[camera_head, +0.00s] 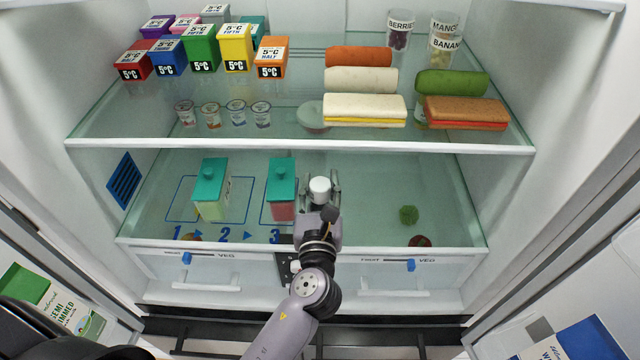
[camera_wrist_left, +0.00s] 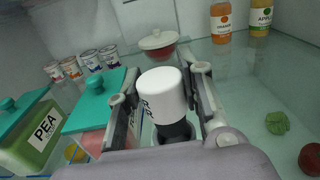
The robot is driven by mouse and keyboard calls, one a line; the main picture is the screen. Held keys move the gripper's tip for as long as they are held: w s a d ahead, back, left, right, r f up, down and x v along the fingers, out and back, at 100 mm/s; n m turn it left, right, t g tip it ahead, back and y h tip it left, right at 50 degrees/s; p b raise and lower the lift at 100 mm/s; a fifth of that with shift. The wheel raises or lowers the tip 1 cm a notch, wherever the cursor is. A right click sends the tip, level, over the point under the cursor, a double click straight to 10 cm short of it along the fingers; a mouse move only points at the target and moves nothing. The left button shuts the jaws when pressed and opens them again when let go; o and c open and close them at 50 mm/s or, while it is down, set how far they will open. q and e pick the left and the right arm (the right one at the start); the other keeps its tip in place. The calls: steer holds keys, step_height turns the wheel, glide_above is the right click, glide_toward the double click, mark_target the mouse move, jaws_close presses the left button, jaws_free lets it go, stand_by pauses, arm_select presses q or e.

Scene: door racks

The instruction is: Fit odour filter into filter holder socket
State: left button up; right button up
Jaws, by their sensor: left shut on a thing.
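The odour filter is a white capped cylinder (camera_head: 320,186) with dark lettering on its side. It also shows in the left wrist view (camera_wrist_left: 160,88), upright between the two fingers, with a dark lower part. My left gripper (camera_head: 321,192) is shut on it, over the lower glass shelf, right of the teal-lidded boxes. The fingers flank the filter in the left wrist view (camera_wrist_left: 164,98). I cannot make out the filter holder socket in either view. My right gripper is not in view.
Two teal-lidded boxes (camera_head: 211,190) (camera_head: 282,190) stand close left of the gripper. A blue vent grille (camera_head: 124,180) is on the left wall. The upper shelf edge (camera_head: 300,146) runs above.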

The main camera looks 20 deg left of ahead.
mark_target(320, 205)
arm_select(q)
steer(key=shift+f+b, duration=1.25)
steer(key=shift+f, duration=0.6)
steer(key=o, duration=1.3)
steer(key=shift+c, duration=0.2)
steer(key=shift+s, duration=0.1)
steer(key=v, duration=1.2)
